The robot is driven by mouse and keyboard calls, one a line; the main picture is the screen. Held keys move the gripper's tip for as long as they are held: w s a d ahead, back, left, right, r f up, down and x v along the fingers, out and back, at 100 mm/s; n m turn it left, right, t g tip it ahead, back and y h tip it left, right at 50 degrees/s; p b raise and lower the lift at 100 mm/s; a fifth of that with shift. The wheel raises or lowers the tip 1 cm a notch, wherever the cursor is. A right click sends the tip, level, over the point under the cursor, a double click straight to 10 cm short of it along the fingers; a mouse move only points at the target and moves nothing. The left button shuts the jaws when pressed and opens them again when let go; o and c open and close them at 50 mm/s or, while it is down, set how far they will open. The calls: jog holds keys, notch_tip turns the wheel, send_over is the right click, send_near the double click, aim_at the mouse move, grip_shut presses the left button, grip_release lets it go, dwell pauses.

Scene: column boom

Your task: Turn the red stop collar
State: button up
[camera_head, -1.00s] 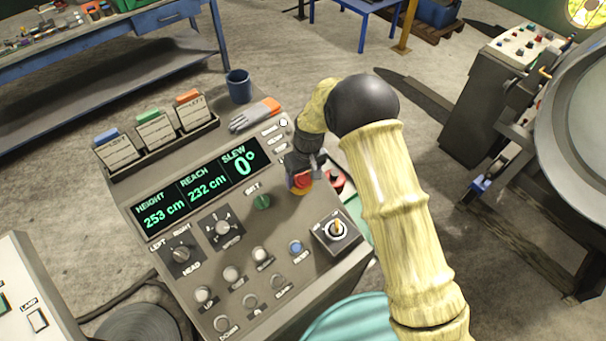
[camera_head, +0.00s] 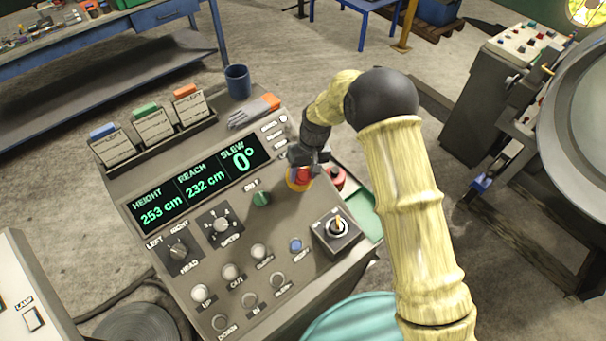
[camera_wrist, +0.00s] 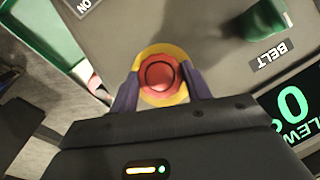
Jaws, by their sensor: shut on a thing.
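The red stop collar (camera_wrist: 158,74) is a round red knob on a yellow base ring on the control panel (camera_head: 200,285). In the wrist view my gripper (camera_wrist: 159,88) has one dark finger on each side of the red collar, shut on it, with the yellow ring showing around it. In the head view the collar (camera_head: 299,177) shows just below my gripper (camera_head: 303,165), which partly covers it. The exact finger contact is hidden in the head view.
The display (camera_head: 200,186) reads 253 cm, 232 cm and 0°.

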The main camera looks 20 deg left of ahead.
jog(key=m+y+b, duration=0.1)
jog(key=m, duration=0.1)
jog(key=m+g+b, duration=0.1)
jog(key=b, duration=0.1)
jog(key=shift+w+d+f+m+y, duration=0.15)
jog(key=shift+w+m+y, duration=0.05)
jog(key=shift+m+y, duration=0.2)
jog(key=shift+d+m+g+y+b, duration=0.1)
jog(key=shift+m+g+y+b, duration=0.2)
jog(key=shift+m+y+b, duration=0.95)
jog(key=shift+m+h, duration=0.35)
jog(key=shift+s, duration=0.1)
jog(key=o, duration=1)
jog(key=b+v, duration=0.4)
jog(key=v, duration=1.3)
jog(key=shift+r, duration=0.2)
